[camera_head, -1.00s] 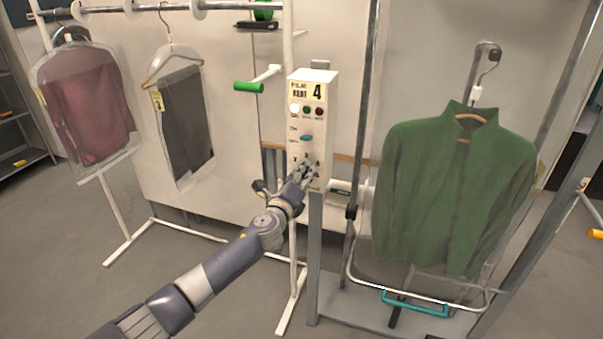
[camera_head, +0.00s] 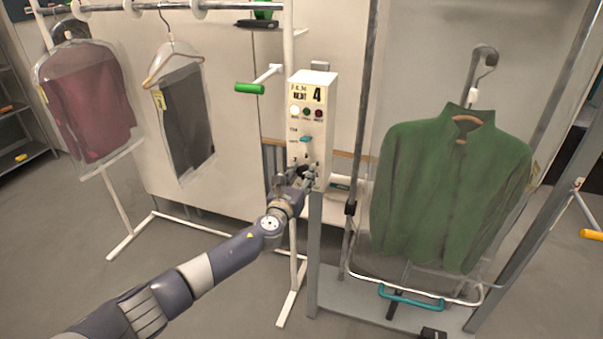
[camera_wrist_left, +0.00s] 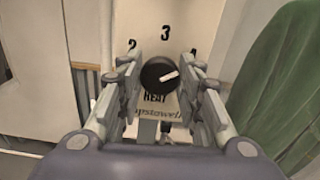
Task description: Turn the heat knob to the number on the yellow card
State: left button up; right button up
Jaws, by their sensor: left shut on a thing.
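The white control box (camera_head: 329,110) stands upright at centre. The black heat knob (camera_wrist_left: 158,74) sits on the box front in the left wrist view, above the word HEAT. Its white pointer mark points right and slightly upward. The printed 2, 3 and 4 show around it; the 2 is partly covered by a finger. My left gripper (camera_wrist_left: 160,82) is shut on the knob, one finger on each side. In the head view my left gripper (camera_head: 308,178) covers the knob. My right gripper is out of view.
A green jacket (camera_head: 450,190) hangs right of the box, with a teal-handled bar (camera_head: 412,301) below. A green-handled lever (camera_head: 250,88) sticks out left of the box. Bagged garments (camera_head: 90,105) hang on the rail at left. Grey posts stand close beside the box.

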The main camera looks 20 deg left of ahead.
pick_arm(q)
jog(key=shift+m, duration=0.5)
jog(key=o, duration=1.1)
jog(key=s, duration=1.2)
jog(key=shift+a, duration=0.25)
